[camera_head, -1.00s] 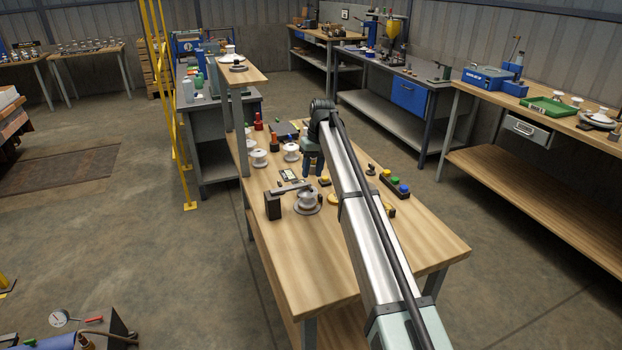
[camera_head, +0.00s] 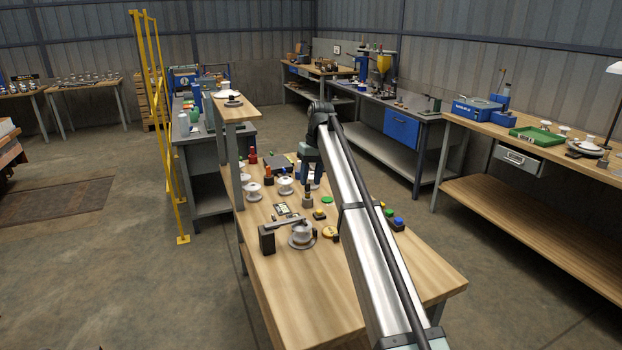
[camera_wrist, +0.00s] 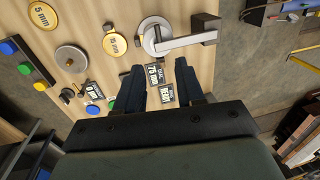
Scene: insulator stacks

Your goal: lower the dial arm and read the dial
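I cannot make out a dial face or reading. My gripper (camera_wrist: 159,66) is open and empty, its two dark fingers apart above small printed cards (camera_wrist: 155,76). It is short of the bar in the picture. In the head view my gripper (camera_head: 311,172) is partly hidden by my arm.
A button box (camera_wrist: 27,62) and yellow discs (camera_wrist: 115,43) lie to the side. The table's near end (camera_head: 320,296) is clear.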

